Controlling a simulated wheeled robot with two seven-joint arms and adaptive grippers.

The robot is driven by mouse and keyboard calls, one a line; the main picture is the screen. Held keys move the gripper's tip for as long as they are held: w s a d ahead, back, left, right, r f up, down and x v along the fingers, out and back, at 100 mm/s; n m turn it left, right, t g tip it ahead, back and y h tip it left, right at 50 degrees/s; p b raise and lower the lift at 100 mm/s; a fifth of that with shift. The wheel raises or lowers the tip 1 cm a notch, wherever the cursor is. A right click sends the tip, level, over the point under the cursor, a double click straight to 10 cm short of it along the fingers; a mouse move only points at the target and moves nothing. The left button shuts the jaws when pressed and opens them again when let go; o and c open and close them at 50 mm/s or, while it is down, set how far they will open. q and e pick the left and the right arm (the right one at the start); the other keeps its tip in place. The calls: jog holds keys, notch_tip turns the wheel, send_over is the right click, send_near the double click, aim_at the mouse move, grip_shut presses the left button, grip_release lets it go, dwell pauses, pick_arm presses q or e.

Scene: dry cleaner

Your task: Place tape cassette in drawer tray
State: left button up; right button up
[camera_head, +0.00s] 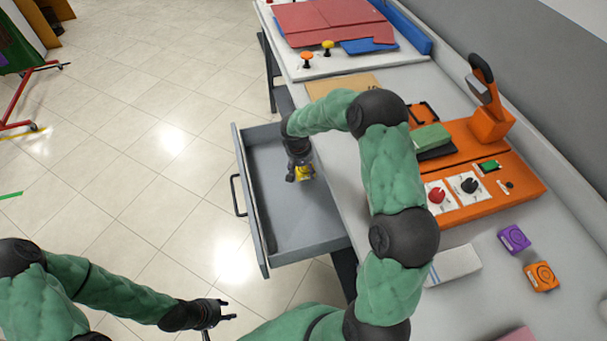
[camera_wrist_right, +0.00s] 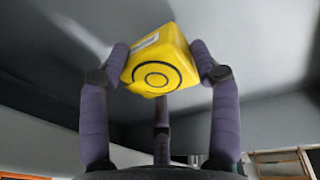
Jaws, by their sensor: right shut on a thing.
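A yellow tape cassette (camera_wrist_right: 160,62) with a dark ring on its face is held between the fingers of my right gripper (camera_wrist_right: 162,75). In the head view the cassette (camera_head: 304,173) shows at my right gripper (camera_head: 298,172), over the inside of the open grey drawer tray (camera_head: 290,225). I cannot tell whether the cassette touches the drawer floor. The drawer is pulled out from the table's left side and otherwise looks empty. My left gripper (camera_head: 222,312) is open and empty over the floor, at the lower left of the drawer.
A purple cassette (camera_head: 514,239) and an orange cassette (camera_head: 541,276) lie on the table (camera_head: 475,225) at the right. An orange machine (camera_head: 500,185) with knobs stands behind them. A white folded block (camera_head: 453,264) lies near my right arm. Open floor lies left of the drawer.

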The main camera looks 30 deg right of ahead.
aim_at(302, 170)
jog(key=shift+f+b, duration=0.55)
jog(key=shift+f, duration=0.95)
jog(key=shift+f, duration=0.2)
jog(key=o, duration=1.2)
jog(key=shift+r, duration=0.1)
jog(key=shift+c, duration=0.2)
jog(key=shift+r, duration=0.1)
jog(key=shift+r, duration=0.3)
jog(key=r+p, duration=0.1)
jog(key=r, duration=0.2)
jog(key=a+r+p, duration=0.1)
jog(key=r, duration=0.3)
jog(key=a+r+p, duration=0.1)
jog(key=r+p, duration=0.1)
jog(key=r, duration=0.2)
jog(key=shift+s+r, duration=0.15)
jog(key=shift+s, duration=0.15)
